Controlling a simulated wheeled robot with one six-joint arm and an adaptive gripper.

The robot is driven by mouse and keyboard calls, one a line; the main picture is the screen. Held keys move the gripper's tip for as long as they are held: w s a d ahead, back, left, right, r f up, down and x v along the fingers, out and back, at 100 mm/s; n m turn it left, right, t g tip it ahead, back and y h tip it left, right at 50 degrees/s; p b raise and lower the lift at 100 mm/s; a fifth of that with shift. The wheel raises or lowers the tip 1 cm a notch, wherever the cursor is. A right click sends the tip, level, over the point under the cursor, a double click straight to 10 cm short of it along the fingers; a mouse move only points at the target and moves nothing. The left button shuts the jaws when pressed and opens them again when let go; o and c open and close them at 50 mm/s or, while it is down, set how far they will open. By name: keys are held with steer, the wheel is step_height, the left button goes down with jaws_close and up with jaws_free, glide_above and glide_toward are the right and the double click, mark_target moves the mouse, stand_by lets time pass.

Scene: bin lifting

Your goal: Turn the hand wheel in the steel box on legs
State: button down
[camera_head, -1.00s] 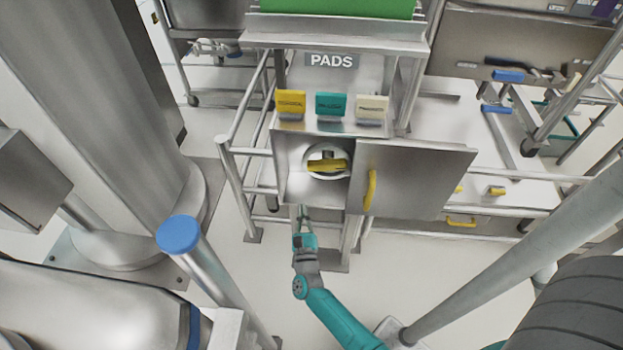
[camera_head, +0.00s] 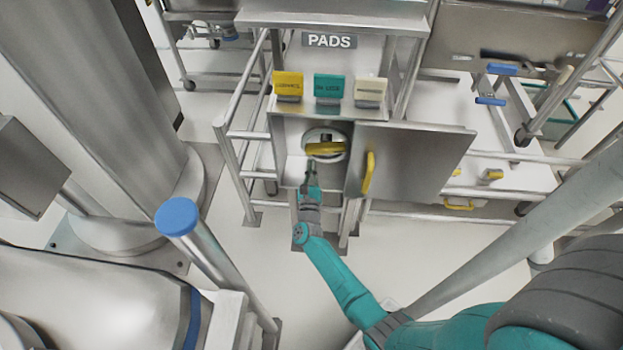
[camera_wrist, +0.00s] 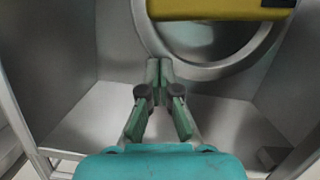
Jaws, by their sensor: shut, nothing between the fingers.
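The hand wheel shows in the head view as a round pale ring with a yellow bar (camera_head: 325,148) across it, inside the open steel box (camera_head: 292,140) on legs. In the wrist view the yellow bar (camera_wrist: 215,8) crosses the top edge, with the grey ring (camera_wrist: 225,68) below it. My gripper (camera_head: 311,165) is at the box's open front, just below and left of the yellow bar. In the wrist view my gripper's fingers (camera_wrist: 159,68) are together, with nothing between them. They point into the box, apart from the bar.
The box door (camera_head: 415,160) stands open to the right, with a yellow handle (camera_head: 369,172). Yellow, teal (camera_head: 329,88) and cream pads stand on the ledge above the box, under a PADS sign (camera_head: 329,40). A blue-capped post (camera_head: 177,216) stands at left.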

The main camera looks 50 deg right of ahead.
mark_target(305, 148)
steer(key=shift+w+a+r, duration=0.1)
steer(key=shift+a+r, duration=0.05)
steer(key=shift+r, duration=0.65)
steer(key=shift+w+a+r, duration=0.1)
steer(key=shift+r, duration=0.65)
steer(key=shift+w+a+r+m+g+h, duration=0.2)
steer(key=shift+r+m+g+h, duration=0.1)
steer(key=shift+m, duration=0.6)
steer(key=shift+w+a+r+m, duration=0.2)
steer(key=shift+r+m, duration=0.25)
steer(key=shift+m, duration=0.65)
steer(key=shift+w+a+r+m+g+h, duration=0.1)
steer(key=shift+r+m+g+h, duration=0.35)
steer(key=shift+r+m, duration=0.85)
steer(key=shift+w+r+m+g+h, duration=0.15)
steer(key=shift+r+m+g, duration=0.65)
steer(key=shift+m, duration=0.9)
steer(key=shift+s+r+m+g, duration=0.2)
steer(key=shift+r+m+g, duration=0.25)
steer(key=shift+m, duration=0.55)
steer(key=shift+r, duration=0.3)
steer(key=shift+s+d+r+t, duration=0.1)
steer(key=shift+d+t, duration=0.1)
steer(key=shift+t, duration=0.1)
